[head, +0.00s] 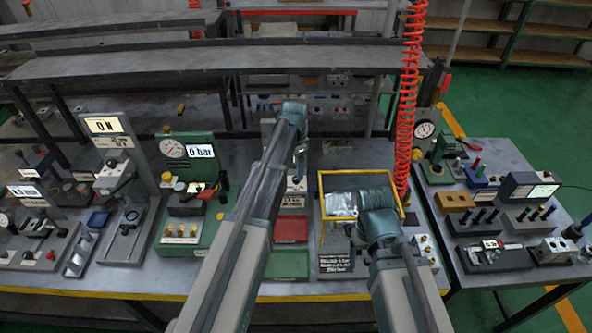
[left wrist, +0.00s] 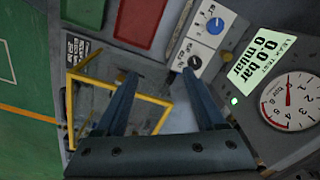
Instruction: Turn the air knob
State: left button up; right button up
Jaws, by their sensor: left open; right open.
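Which one is the air knob I cannot tell.
A yellow frame (head: 322,213) stands right of the red tray (head: 291,230) and green tray (head: 287,264). A red coiled hose (head: 409,90) hangs behind it. A leak test gauge (left wrist: 290,98) is beside my left gripper. Fixtures crowd both sides of the bench.

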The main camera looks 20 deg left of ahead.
aim_at(296, 178)
pick_arm(q)
jog(key=w+a+m, duration=0.2)
jog(key=w+m, duration=0.2)
jog(key=w, duration=0.5)
jog(key=shift+a+f, duration=0.1)
jog(key=shift+f, duration=0.05)
notch_tip(296, 178, down, 14)
jog(key=b, duration=1.4)
jog(key=shift+r, duration=0.2)
grip_shut()
